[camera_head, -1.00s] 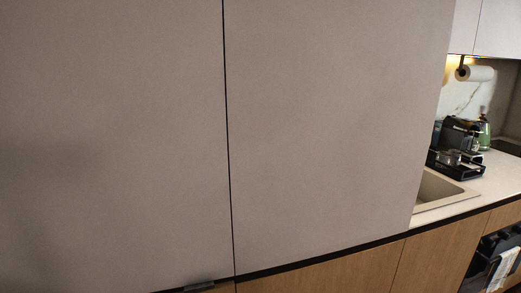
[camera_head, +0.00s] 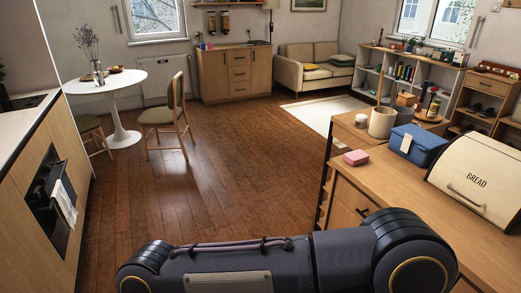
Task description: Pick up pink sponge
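A small pink sponge (camera_head: 356,158) lies on the wooden counter (camera_head: 410,195) at the right, close to the counter's left edge. It is to the left of a blue box and below a white cup in the picture. One of my arms crosses the bottom of the view, and its dark links are in front of the near part of the counter. Neither of my grippers shows in the view, and nothing touches the sponge.
A blue box (camera_head: 418,144), a bread bin (camera_head: 478,175), a beige canister (camera_head: 382,122) and a white cup (camera_head: 361,120) stand on the counter. A round white table (camera_head: 105,83) and a chair (camera_head: 164,113) stand far left. The wooden floor (camera_head: 220,165) between is clear.

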